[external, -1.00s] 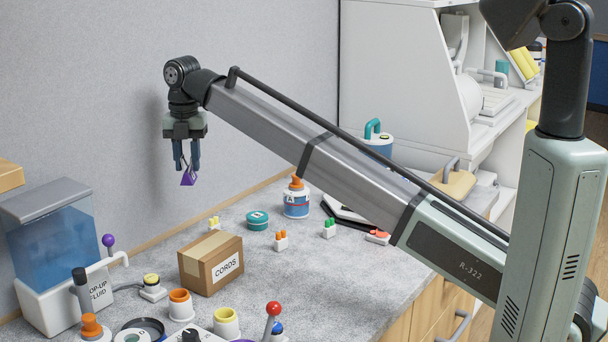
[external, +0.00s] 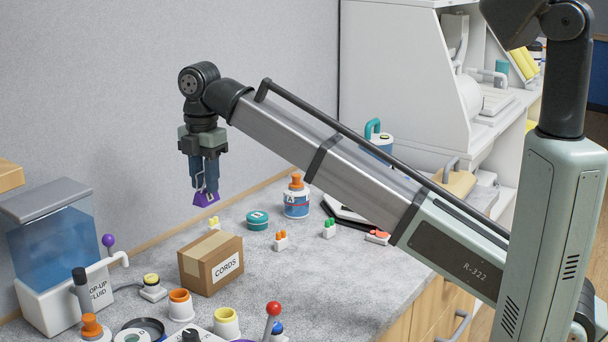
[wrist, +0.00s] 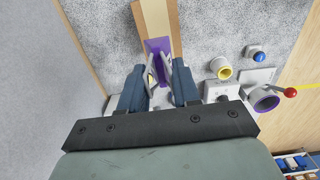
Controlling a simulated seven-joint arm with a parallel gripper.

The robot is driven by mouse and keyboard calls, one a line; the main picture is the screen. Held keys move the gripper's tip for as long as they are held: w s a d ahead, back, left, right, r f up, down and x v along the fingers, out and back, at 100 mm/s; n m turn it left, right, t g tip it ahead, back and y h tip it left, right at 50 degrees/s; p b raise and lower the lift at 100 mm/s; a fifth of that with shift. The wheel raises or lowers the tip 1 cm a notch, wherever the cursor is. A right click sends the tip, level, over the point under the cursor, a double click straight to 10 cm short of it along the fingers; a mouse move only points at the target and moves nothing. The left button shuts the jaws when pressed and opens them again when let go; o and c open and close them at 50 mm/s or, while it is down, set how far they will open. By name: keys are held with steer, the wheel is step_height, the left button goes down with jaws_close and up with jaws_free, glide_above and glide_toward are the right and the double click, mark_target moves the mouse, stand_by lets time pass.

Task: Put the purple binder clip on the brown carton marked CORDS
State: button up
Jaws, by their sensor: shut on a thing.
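The purple binder clip (external: 206,200) hangs between the fingertips of my gripper (external: 205,184), which is shut on it by its metal handles. In the wrist view the clip (wrist: 157,47) shows between the two blue fingers (wrist: 160,88). The brown carton marked CORDS (external: 211,264) stands closed on the grey counter, with tan tape along its top. In the external view the gripper and clip are above the carton, with a gap between. In the wrist view the carton (wrist: 150,18) shows partly behind the clip; the rest is hidden.
A fluid tank (external: 50,250) stands left of the carton. A yellow button (external: 152,287), an orange-rimmed cup (external: 180,304) and a red-knobbed lever (external: 273,312) stand in front. Small coloured clips and a teal tin (external: 257,220) lie to the right and behind.

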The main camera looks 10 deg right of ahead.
steer(key=shift+f, duration=5)
steer(key=shift+f, duration=0.1)
steer(key=o, duration=1)
steer(key=shift+o, duration=0.2)
steer(key=shift+r, duration=3.9)
